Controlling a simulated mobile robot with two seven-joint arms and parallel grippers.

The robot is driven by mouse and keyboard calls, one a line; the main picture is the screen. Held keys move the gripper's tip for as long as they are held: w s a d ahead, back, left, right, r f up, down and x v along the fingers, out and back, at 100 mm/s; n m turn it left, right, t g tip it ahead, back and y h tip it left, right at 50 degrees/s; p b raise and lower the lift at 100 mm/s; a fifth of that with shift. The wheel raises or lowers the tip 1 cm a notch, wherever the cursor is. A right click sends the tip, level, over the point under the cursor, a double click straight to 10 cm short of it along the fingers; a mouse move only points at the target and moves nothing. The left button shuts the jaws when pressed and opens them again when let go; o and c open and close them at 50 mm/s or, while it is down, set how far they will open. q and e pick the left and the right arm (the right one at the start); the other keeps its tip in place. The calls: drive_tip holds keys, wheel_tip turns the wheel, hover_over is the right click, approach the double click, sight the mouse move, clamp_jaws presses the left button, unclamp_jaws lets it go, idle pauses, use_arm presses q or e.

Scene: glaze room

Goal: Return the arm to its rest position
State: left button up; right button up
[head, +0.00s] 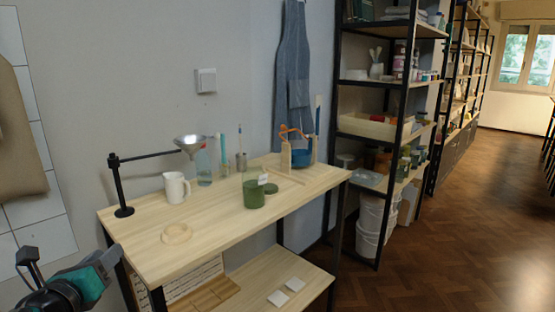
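My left gripper (100,262) is at the lower left corner, dark with teal parts. It is in front of the table's left end and lower than the tabletop, clear of the things standing there. Its fingertips are too dark and small to tell whether they are open or shut, and I see nothing held in it. Part of my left arm is cut off by the frame's edge. My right gripper is not in view.
The wooden table (140,240) carries a black stand (120,185) with a funnel (188,142), a white mug (176,187), a green jar (253,194) and a wooden ring (177,234). Two white tiles lie on its lower shelf. Shelving (385,85) stands right; floor (460,230) is clear.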

use_arm(q)
drive_tip(key=s+d+f+n+g+h, duration=0.1)
drive_tip(key=s+d+f+n+g, duration=0.2)
drive_tip(key=s+d+f+n, duration=0.6)
drive_tip(key=s+d+f+n+g+h, duration=0.1)
drive_tip(key=s+d+f+n+g, duration=0.2)
drive_tip(key=s+d+f+n, duration=0.7)
wheel_tip(320, 180, down, 6)
drive_tip(key=n, duration=1)
drive_tip(key=shift+s+d+h, duration=0.15)
drive_tip(key=shift+s+h, duration=0.2)
drive_tip(key=shift+h, duration=0.05)
